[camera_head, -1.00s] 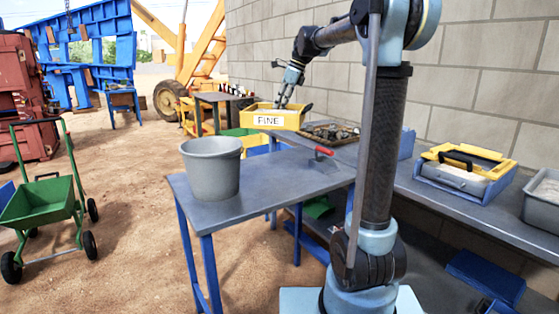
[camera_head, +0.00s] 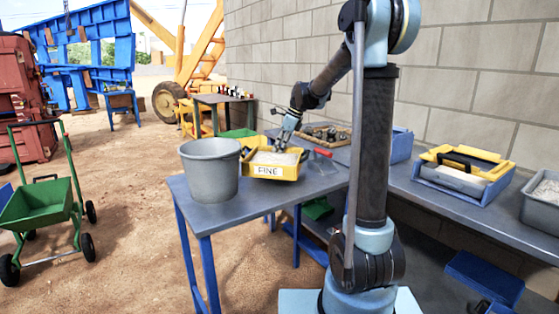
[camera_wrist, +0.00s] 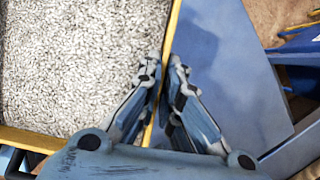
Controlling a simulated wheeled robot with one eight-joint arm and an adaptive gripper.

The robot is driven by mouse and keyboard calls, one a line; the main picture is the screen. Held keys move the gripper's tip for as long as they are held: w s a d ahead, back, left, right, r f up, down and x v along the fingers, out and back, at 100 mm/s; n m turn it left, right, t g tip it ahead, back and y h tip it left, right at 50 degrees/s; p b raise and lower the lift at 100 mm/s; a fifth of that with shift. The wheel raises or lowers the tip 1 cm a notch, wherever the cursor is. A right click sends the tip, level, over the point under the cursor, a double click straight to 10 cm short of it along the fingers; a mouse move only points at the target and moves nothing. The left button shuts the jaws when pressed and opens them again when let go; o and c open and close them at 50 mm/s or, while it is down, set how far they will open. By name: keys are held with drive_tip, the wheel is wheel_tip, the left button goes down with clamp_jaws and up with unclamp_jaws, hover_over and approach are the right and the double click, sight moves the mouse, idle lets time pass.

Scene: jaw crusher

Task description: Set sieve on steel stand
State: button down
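A yellow tray marked FINE (camera_head: 268,165), full of pale grains, is at the steel-topped stand with blue legs (camera_head: 255,198), right of the grey bucket. It looks level on or just above the top; I cannot tell if it touches. My gripper (camera_head: 281,148) holds its far right rim. In the wrist view my fingers (camera_wrist: 165,62) are on both sides of the tray's yellow wall (camera_wrist: 170,35), with grains (camera_wrist: 80,65) to the left. I cannot tell whether this tray is the sieve. A yellow-framed box with a black handle (camera_head: 470,160) sits on the right bench.
The grey bucket (camera_head: 210,172) stands close on the tray's left. A red-handled tool (camera_head: 322,153) lies to its right. A shallow tray of dark items (camera_head: 325,135) is behind. The stand's front right top is clear. A green cart (camera_head: 40,205) stands at the left.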

sight(279, 159)
drive_tip(key=shift+f, duration=2.2)
drive_tip(key=c, duration=1.8)
unclamp_jaws()
